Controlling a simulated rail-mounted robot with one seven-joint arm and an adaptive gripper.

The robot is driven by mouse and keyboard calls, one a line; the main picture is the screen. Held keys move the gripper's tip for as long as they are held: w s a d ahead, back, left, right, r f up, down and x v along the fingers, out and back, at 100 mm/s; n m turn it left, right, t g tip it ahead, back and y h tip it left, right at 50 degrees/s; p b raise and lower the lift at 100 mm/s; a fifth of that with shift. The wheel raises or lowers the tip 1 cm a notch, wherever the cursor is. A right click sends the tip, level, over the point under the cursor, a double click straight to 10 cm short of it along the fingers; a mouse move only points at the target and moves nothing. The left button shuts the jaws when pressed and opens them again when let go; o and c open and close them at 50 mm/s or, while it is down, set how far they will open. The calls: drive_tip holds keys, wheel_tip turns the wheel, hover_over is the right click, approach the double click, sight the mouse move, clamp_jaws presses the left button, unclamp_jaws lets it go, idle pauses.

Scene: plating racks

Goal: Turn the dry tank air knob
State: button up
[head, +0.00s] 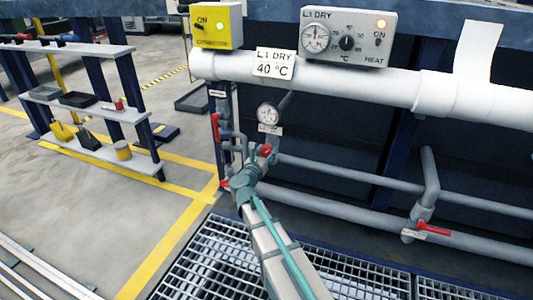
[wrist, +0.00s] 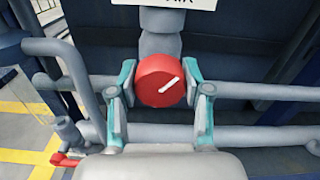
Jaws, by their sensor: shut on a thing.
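The air knob (wrist: 158,82) is a round red knob with a white pointer line, in the middle of the wrist view. The line points to the upper right. My gripper (wrist: 160,80) has one teal finger on each side of the knob and is shut on it. In the head view the knob (head: 266,150) is a small red spot at the end of my arm, partly hidden by my gripper (head: 258,157). A white label (wrist: 172,3) sits above the knob, cut off by the top edge.
A pressure gauge (head: 268,113) is above the knob. Grey pipes (wrist: 265,92) run close by on both sides. A red valve lever (wrist: 68,159) is at lower left. Another red lever (head: 433,230) is at right. A large white pipe (head: 375,83) and the L1 DRY heat box (head: 347,38) are above.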

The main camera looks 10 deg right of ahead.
drive_tip(key=o, duration=1.2)
drive_tip(key=shift+c, duration=0.2)
drive_tip(key=shift+s, duration=0.1)
drive_tip(key=v, duration=1.2)
